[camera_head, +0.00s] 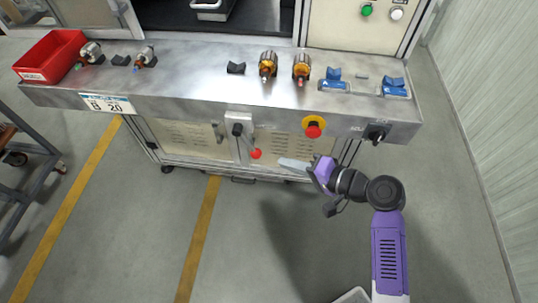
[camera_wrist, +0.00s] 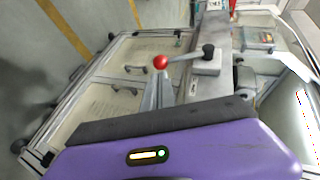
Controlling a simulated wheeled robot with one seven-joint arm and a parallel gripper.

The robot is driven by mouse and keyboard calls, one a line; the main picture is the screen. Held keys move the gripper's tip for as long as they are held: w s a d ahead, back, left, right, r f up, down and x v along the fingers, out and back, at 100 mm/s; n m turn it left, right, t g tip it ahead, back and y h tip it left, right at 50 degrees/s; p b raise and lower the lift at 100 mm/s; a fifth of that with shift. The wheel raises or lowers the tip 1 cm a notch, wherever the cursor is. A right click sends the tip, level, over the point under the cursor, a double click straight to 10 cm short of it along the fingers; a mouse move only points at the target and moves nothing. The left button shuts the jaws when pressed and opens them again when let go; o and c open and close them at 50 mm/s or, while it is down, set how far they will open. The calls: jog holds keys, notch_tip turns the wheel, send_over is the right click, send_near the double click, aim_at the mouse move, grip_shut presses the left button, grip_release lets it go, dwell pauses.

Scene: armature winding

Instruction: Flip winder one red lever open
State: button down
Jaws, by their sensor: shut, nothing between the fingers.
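The winder's red lever has a red ball knob (camera_head: 256,154) and a dark pivot (camera_head: 237,130) on a grey plate on the front face of the bench. Its arm slants down and to the right. In the wrist view, the red knob (camera_wrist: 160,62) shows just beyond my fingertips, with the rod running right to the black-tipped pivot block (camera_wrist: 207,58). My gripper (camera_head: 282,162) is shut and empty, pointing left, a little right of the knob. In the wrist view, the fingers (camera_wrist: 158,84) are together beneath the knob. I cannot tell whether they touch it.
A red emergency button on a yellow ring (camera_head: 313,127) and a black rotary switch (camera_head: 376,132) sit on the front face, right of the lever. Armatures (camera_head: 268,66), blue holders (camera_head: 334,80) and a red bin (camera_head: 50,56) stand on the metal bench (camera_head: 190,80). The floor in front is open.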

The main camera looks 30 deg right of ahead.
aim_at(260, 155)
jog(key=p+x, duration=0.1)
jog(key=x, duration=0.6)
dwell(0.3)
jog(key=w+a+f+m+t+y+b, duration=0.3)
jog(key=a+t+b, duration=0.4)
jog(key=b, duration=2.2)
jog(key=shift+w+a+f+m+y, duration=0.25)
jog(key=shift+w+a+m+y, duration=0.25)
jog(key=shift+w, duration=0.7)
jog(key=shift+r, duration=0.2)
jog(key=shift+f, duration=0.1)
